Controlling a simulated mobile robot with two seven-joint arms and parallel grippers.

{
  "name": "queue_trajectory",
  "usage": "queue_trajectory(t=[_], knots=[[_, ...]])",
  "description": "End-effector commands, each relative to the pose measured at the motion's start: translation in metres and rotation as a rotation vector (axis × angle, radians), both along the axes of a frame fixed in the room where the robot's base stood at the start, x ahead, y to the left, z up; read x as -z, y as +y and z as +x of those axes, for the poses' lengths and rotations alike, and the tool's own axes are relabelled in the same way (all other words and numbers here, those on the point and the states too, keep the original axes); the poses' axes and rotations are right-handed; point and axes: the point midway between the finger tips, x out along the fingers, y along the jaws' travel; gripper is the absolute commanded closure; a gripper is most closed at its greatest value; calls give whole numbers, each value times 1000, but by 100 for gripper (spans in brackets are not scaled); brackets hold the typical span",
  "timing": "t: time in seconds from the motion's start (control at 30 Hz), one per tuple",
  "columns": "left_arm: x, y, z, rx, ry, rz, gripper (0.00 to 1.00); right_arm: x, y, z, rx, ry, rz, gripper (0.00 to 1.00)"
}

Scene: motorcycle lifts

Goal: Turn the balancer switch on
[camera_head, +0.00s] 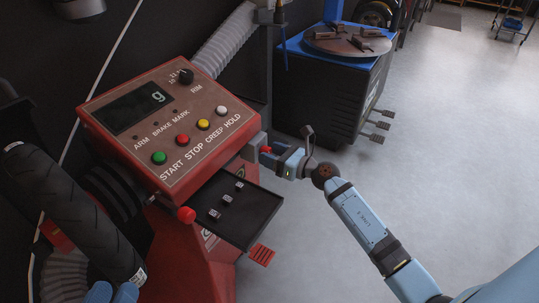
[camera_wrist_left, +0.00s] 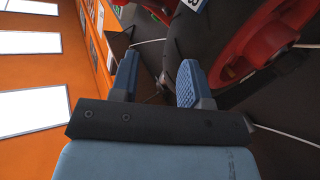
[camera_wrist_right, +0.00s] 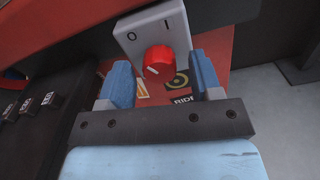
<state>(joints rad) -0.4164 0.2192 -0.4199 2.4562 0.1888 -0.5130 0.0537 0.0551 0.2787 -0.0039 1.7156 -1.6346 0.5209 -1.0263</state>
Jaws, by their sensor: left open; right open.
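The wheel balancer (camera_head: 195,105) is a red machine with a sloped control panel. On its right side, in the right wrist view, is the balancer switch, a red rotary knob (camera_wrist_right: 157,62) on a grey plate (camera_wrist_right: 128,37) marked 0 and 1. I cannot tell clearly which mark the knob points to. My right gripper (camera_head: 272,154) is at the switch; its open fingers (camera_wrist_right: 160,85) are on either side of the knob in the wrist view, with contact unclear. My left gripper (camera_head: 111,293) is at the bottom left of the head view; its fingers (camera_wrist_left: 158,78) are apart and empty.
A black tray (camera_head: 262,218) with small weights juts out below the panel. A tyre (camera_head: 72,210) stands at the left, near my left gripper. A black machine with a round turntable (camera_head: 347,42) stands behind.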

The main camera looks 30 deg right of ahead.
Motion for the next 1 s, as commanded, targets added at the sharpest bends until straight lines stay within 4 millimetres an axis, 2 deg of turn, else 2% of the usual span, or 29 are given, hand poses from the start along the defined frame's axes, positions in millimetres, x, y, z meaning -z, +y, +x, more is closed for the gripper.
queue_trajectory(t=[0.1,0.4,0.6,0.63,0.83,1.0], knots=[[3,0,0,2,5,3,57,0,4,7,-1,0,1,41],[2,0,0,4,7,5,57,0,5,8,-1,0,1,41],[1,0,0,3,4,4,57,0,5,8,-1,0,1,87],[1,0,0,3,4,4,57,0,5,8,-1,0,1,91],[-2,0,1,2,-2,2,57,-1,5,7,-1,5,7,90],[-14,1,2,-6,-24,-9,57,-3,5,7,-1,30,47,90]])
